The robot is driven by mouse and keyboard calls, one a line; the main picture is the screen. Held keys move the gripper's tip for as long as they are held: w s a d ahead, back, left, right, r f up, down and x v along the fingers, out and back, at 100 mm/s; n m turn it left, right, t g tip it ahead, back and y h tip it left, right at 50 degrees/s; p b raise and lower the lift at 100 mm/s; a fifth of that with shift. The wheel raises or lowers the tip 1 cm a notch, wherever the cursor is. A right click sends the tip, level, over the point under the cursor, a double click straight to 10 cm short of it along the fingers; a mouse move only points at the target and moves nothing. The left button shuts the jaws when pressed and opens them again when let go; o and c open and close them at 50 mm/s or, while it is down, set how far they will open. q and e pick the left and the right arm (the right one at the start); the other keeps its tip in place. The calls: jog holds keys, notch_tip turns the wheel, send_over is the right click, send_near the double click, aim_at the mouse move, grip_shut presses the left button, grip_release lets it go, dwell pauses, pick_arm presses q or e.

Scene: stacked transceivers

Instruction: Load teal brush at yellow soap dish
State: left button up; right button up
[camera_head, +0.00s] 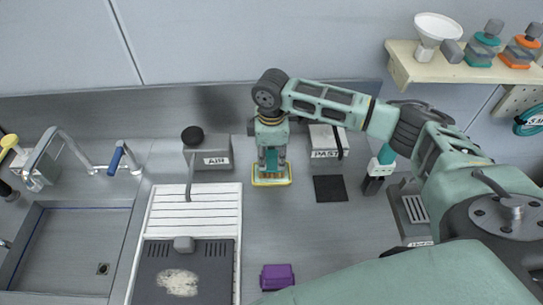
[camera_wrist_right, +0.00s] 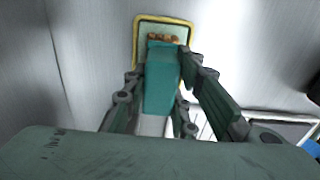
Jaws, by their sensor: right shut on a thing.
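The yellow soap dish (camera_head: 272,182) stands on the metal counter between the white drainboard and the black mat. It has a yellow rim and a pale inside, and its rim also shows in the right wrist view (camera_wrist_right: 163,19). My right gripper (camera_head: 271,168) points down at the dish, shut on the teal brush (camera_wrist_right: 162,80). The brush's brown bristle end is over the inside of the dish in the wrist view. I cannot tell whether the brush touches the dish. In the head view the gripper hides most of the brush. My left gripper is not in view.
A grey AIR box (camera_head: 207,154) stands left of the dish and a PASTE box (camera_head: 326,143) right of it. A black mat (camera_head: 331,189) lies to the right. A purple block (camera_head: 277,277) sits nearer the front. The white drainboard (camera_head: 232,215) and sink (camera_head: 75,250) are left.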

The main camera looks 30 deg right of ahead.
jog(key=shift+s+f+p, duration=0.1)
jog(key=shift+p, duration=0.4)
dwell(1.8)
notch_tip(320, 180, up, 7)
jog(key=p, duration=0.8)
dwell(0.4)
dwell(0.3)
jog(key=shift+a+m+b, duration=0.3)
jog(key=shift+a+b, duration=0.05)
jog(key=shift+a, duration=0.05)
jog(key=s+a+r+m+b, duration=0.2)
jog(key=s+a+m+b, duration=0.1)
jog(key=s+m+b, duration=0.3)
jog(key=s+a+r+m+b, duration=0.2)
jog(key=s+m+b, duration=0.4)
jog(key=s, duration=0.3)
jog(key=shift+a, duration=0.4)
